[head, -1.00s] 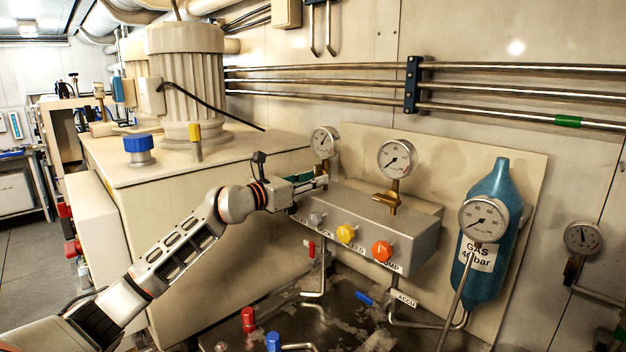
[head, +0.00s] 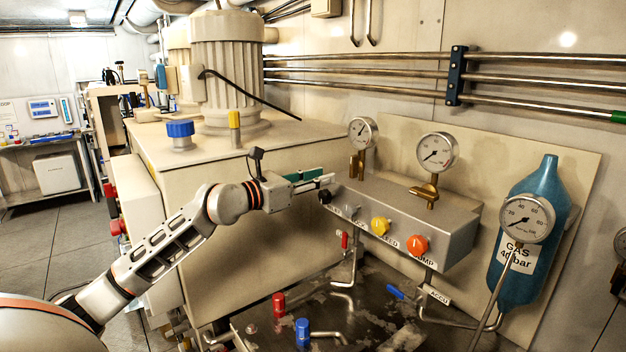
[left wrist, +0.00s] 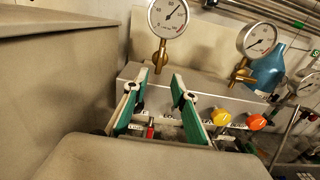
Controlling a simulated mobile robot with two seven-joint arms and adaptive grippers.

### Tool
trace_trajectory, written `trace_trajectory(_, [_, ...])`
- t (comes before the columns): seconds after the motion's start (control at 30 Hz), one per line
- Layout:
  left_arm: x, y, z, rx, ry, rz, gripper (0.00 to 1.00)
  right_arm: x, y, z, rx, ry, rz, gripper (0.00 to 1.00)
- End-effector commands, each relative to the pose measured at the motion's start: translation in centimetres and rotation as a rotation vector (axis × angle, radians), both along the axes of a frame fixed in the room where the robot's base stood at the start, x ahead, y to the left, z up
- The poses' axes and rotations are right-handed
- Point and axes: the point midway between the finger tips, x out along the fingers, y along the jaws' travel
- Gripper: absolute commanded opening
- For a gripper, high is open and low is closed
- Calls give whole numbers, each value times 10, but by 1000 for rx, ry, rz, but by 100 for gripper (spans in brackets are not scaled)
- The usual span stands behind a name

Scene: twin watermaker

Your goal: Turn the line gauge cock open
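Two round dial gauges stand on a grey valve block (head: 455,235), each on a brass cock. The left gauge (head: 362,132) has its brass cock (head: 357,166) just right of my left gripper (head: 331,181). The right gauge (head: 437,152) has a brass cock (head: 425,191) with its handle lying sideways. I cannot read which one is marked as line. In the left wrist view, my green-padded fingers (left wrist: 163,88) are apart with nothing between them. The left cock (left wrist: 160,57) shows upright beyond them, apart from the fingertips. My right gripper is out of view.
Black, yellow (head: 380,227) and orange (head: 418,246) knobs line the block's front. A blue gas bottle (head: 527,225) with a gauge stands at right. A beige cabinet (head: 215,160) with a motor stands at left. Pipes and small valves lie below.

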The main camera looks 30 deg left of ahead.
Motion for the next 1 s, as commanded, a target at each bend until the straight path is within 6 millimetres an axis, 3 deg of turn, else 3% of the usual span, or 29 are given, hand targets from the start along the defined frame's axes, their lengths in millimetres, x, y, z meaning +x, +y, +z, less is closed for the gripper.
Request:
trace_trajectory(0.3, [-17,6,0,0,1,-1,26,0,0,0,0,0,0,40])
trace_trajectory(1.0, [-17,6,0,0,0,0,26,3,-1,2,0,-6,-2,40])
